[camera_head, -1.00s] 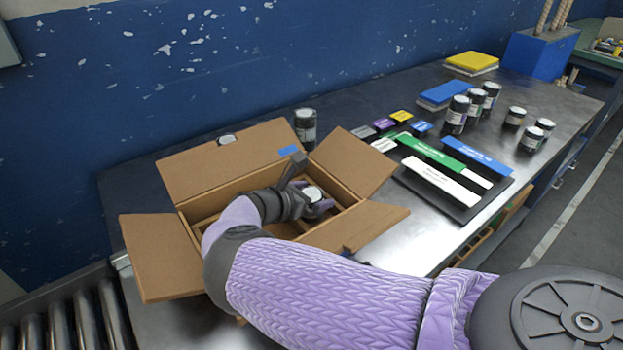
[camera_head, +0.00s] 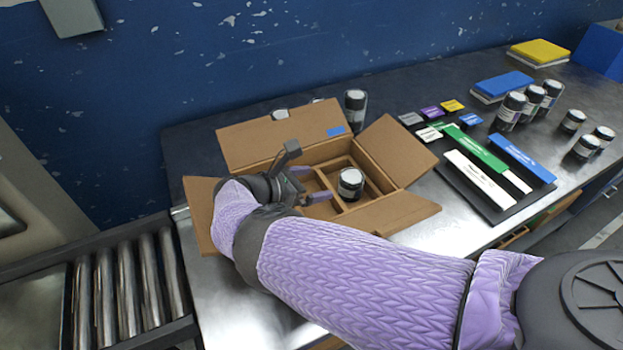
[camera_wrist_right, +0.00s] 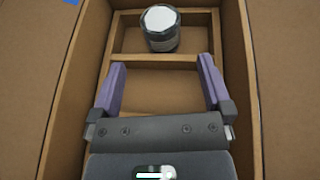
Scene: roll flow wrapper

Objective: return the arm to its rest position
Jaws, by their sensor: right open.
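My right gripper (camera_head: 312,184) is over the left part of the open cardboard box (camera_head: 283,135). Its two purple fingers are spread with nothing between them. A black jar with a white lid (camera_head: 351,183) stands in a right-hand compartment of the box, apart from the fingers. In the right wrist view the same jar (camera_wrist_right: 162,30) stands upright beyond the fingertips, and the gripper (camera_wrist_right: 160,75) is open over an empty compartment. My right arm crosses the front of the box and hides part of it. My left gripper does not show.
Box flaps spread outward on all sides. Other jars stand behind the box and at the right (camera_head: 510,110). A black tray (camera_head: 450,185) with coloured strips lies right of the box. A roller conveyor (camera_head: 125,285) is at the left, and a blue wall is behind.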

